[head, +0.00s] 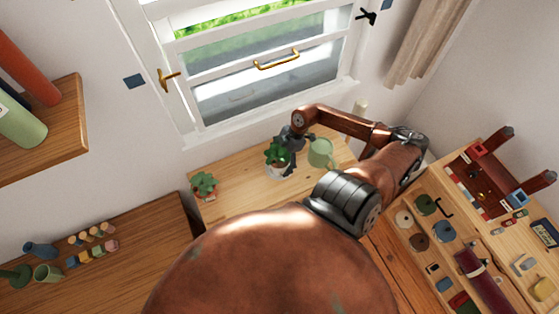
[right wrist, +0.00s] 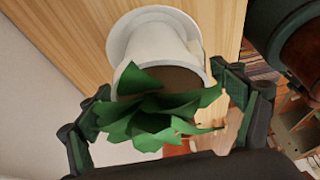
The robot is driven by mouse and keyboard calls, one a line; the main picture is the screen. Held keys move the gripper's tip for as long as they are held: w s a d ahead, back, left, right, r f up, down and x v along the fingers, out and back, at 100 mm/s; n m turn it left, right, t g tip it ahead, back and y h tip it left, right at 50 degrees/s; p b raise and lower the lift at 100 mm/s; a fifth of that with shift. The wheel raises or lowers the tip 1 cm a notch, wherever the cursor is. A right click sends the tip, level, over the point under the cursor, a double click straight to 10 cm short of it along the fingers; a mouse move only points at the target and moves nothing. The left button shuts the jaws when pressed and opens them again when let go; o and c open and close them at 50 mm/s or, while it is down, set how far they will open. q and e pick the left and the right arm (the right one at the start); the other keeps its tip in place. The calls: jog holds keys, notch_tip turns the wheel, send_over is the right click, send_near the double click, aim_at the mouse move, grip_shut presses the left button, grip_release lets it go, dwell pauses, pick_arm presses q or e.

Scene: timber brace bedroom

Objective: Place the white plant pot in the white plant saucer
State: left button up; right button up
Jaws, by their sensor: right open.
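The white plant pot (right wrist: 180,60) holds a green leafy plant (right wrist: 155,110). It stands on the wooden surface by the window, and its white side shows small in the head view (head: 279,168). The white plant saucer (right wrist: 117,38) shows as a pale rim around the pot's base; the pot appears to be in it, though its underside is hidden. My right gripper (head: 287,153) is around the plant from above. In the right wrist view its fingers (right wrist: 163,88) are spread on both sides of the leaves and pot rim, apart from the pot. My left gripper is out of view.
A green mug (head: 320,153) stands right of the plant, close to my right arm. Another potted plant (head: 204,184) is at the table's left end. The window (head: 270,60) is behind. An organiser with several small items (head: 480,230) lies at the right.

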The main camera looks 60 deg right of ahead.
jog(key=b+v, duration=0.1)
jog(key=v, duration=1.1)
jog(key=shift+r, duration=0.1)
